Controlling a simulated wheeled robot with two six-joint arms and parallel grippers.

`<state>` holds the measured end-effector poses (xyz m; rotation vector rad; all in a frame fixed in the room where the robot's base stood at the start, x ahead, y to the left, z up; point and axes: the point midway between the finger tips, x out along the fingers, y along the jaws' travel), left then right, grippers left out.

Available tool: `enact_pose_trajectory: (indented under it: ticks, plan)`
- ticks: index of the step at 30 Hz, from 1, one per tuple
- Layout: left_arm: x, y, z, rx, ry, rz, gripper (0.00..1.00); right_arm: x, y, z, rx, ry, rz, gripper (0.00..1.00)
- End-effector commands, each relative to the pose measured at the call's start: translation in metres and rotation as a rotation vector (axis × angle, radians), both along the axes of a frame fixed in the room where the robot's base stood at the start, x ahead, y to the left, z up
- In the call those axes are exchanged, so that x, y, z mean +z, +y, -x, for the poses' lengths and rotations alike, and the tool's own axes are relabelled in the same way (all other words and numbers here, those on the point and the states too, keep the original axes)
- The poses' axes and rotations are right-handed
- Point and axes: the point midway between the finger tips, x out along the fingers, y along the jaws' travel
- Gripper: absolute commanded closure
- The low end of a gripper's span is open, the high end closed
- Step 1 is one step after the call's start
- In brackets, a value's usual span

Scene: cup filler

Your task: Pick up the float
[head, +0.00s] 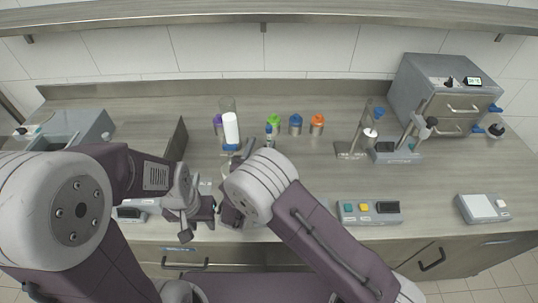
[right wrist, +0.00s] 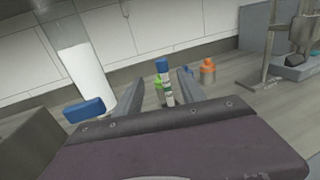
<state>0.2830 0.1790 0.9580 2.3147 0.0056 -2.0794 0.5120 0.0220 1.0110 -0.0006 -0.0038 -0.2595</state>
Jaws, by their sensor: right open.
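A small upright piece with a blue top and a white body with green marks, which I take for the float (head: 268,132), stands near the middle of the counter. In the right wrist view the float (right wrist: 164,88) shows in the gap between my right fingertips, not gripped. My right gripper (head: 241,153) is open; its jaws (right wrist: 160,76) point at the float, which looks slightly beyond them. My left gripper (head: 187,212) is by the front edge, left of the right one; its jaw opening is not clear.
A clear cylinder with white contents (head: 230,128) and a blue foot stands just left of the float. Purple, green, blue and orange capped bottles (head: 317,124) stand behind. Stands (head: 352,148), a grey oven-like box (head: 440,95) and a button panel (head: 369,212) are at right.

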Motion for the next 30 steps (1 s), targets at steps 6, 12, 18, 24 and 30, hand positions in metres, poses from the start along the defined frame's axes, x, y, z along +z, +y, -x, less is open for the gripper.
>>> enact_pose_trajectory:
  ticks: [6, 12, 18, 24, 30]
  plan:
    - [0.005, 0.000, 0.000, 0.000, -0.001, 0.000, 0.64, 0.001, -0.006, -0.019, -0.002, 0.000, -0.001, 0.53]
    - [0.017, 0.000, 0.000, 0.000, 0.000, 0.000, 0.64, 0.006, -0.018, -0.043, -0.007, -0.001, -0.001, 0.53]
    - [0.020, 0.000, 0.000, 0.000, 0.000, 0.000, 0.64, 0.003, -0.024, -0.067, -0.003, 0.000, -0.001, 0.53]
    - [0.019, 0.000, 0.000, 0.000, 0.000, 0.000, 0.64, 0.002, -0.024, -0.068, -0.002, 0.000, 0.000, 0.53]
    - [0.019, 0.000, 0.000, 0.000, 0.000, 0.000, 0.64, 0.002, -0.024, -0.068, -0.002, 0.000, -0.001, 1.00]
